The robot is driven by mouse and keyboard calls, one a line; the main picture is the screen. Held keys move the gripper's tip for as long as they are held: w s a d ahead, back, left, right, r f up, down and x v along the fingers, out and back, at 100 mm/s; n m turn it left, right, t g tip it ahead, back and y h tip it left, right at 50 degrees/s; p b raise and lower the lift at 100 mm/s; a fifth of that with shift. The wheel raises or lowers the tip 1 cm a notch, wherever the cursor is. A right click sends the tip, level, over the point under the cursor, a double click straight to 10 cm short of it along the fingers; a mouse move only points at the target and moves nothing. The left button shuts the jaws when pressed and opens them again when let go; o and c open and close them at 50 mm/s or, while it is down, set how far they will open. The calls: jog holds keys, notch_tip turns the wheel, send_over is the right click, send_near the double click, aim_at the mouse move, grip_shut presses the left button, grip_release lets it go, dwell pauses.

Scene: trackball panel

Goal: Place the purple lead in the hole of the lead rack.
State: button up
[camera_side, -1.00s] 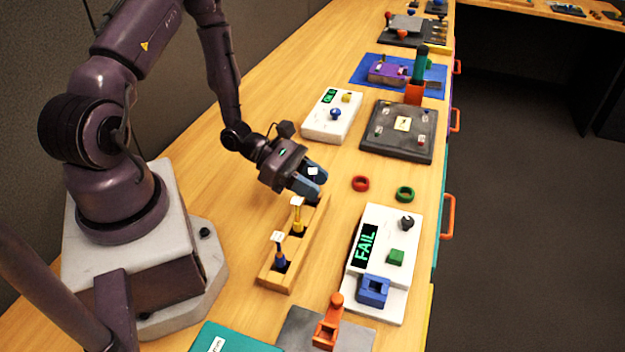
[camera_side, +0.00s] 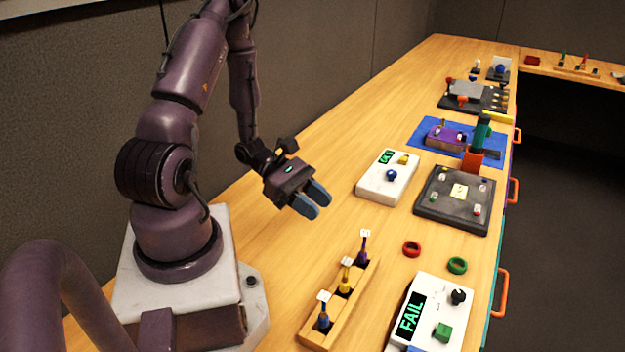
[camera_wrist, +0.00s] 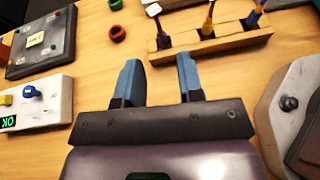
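The lead rack (camera_side: 333,322) is a long wooden block with holes, on the table in front of my arm. The purple lead (camera_side: 364,248) stands upright in the rack's far-end hole, with a white tag on top. A yellow lead (camera_side: 345,280) stands in the middle and a blue lead (camera_side: 324,314) at the near end. In the wrist view the rack (camera_wrist: 237,34) lies ahead, with the purple lead (camera_wrist: 159,32) at its left end. My gripper (camera_side: 318,207) is open and empty, above bare table beyond the rack's purple end; its fingers also show in the wrist view (camera_wrist: 160,85).
A white panel (camera_side: 436,309) reading FAIL is right of the rack. A red ring (camera_side: 412,249) and a green ring (camera_side: 457,265) lie nearby. A white box (camera_side: 388,178) reading OK and a dark board (camera_side: 454,203) stand farther back. Table around my gripper is clear.

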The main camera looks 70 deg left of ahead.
jog(key=s+d+r+m+g+y, duration=0.1)
jog(key=d+r+m+y, duration=0.4)
jog(key=r+m, duration=0.7)
jog(key=s+d+r+m+g+y, duration=0.2)
jog(key=d+r+m+y, duration=0.3)
jog(key=r+m, duration=0.7)
jog(key=shift+s+d+m, duration=0.4)
jog(key=shift+s+m, duration=0.15)
jog(key=shift+m, duration=0.35)
